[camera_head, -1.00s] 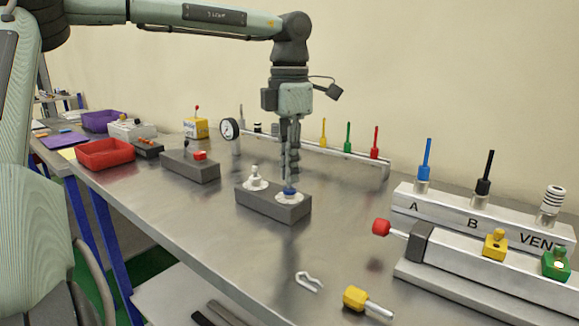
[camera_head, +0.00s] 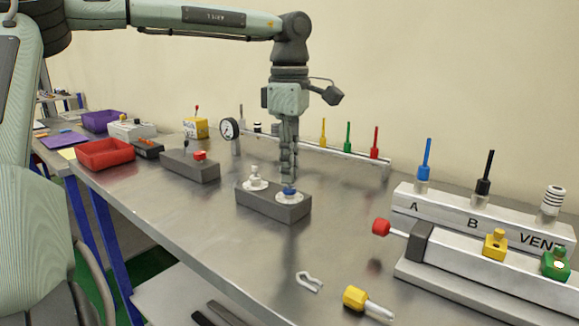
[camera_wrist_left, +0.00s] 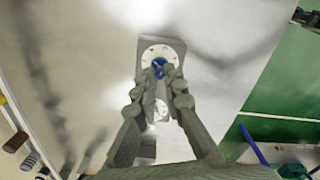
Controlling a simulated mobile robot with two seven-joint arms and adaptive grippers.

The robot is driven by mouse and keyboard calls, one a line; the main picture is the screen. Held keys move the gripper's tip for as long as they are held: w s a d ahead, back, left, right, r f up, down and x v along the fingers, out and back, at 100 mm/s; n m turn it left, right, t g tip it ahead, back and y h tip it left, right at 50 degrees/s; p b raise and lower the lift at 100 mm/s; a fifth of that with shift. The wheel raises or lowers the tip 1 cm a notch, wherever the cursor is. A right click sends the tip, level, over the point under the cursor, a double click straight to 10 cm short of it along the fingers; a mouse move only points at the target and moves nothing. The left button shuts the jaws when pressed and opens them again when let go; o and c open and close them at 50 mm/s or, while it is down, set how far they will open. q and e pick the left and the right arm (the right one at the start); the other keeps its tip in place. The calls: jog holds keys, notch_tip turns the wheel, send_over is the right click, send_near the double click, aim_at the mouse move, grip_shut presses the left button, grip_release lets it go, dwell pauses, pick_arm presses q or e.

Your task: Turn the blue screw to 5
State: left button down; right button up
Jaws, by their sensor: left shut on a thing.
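The blue screw (camera_head: 289,190) stands on a round white dial at the right end of a grey block (camera_head: 262,206). My left gripper (camera_head: 289,178) points straight down over it, with its fingertips around the screw's top. In the left wrist view the blue screw (camera_wrist_left: 159,67) lies between the two fingertips (camera_wrist_left: 160,72), which are shut on it. The white dial (camera_wrist_left: 162,50) shows around the screw with dark marks, too small to read. A white screw (camera_head: 254,176) on a second dial stands on the block's left end. My right gripper is not in view.
A grey block with a red button (camera_head: 200,155) and a pressure gauge (camera_head: 229,129) stand behind left. A rail with valves A and B (camera_head: 480,221) is at the right. A clip (camera_head: 309,282) and a yellow-headed plug (camera_head: 356,298) lie in front.

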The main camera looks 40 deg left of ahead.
pick_arm(q)
jog(key=shift+r, duration=0.1)
dwell(0.4)
jog(key=c, duration=1.6)
grip_release()
notch_tip(320, 180, up, 12)
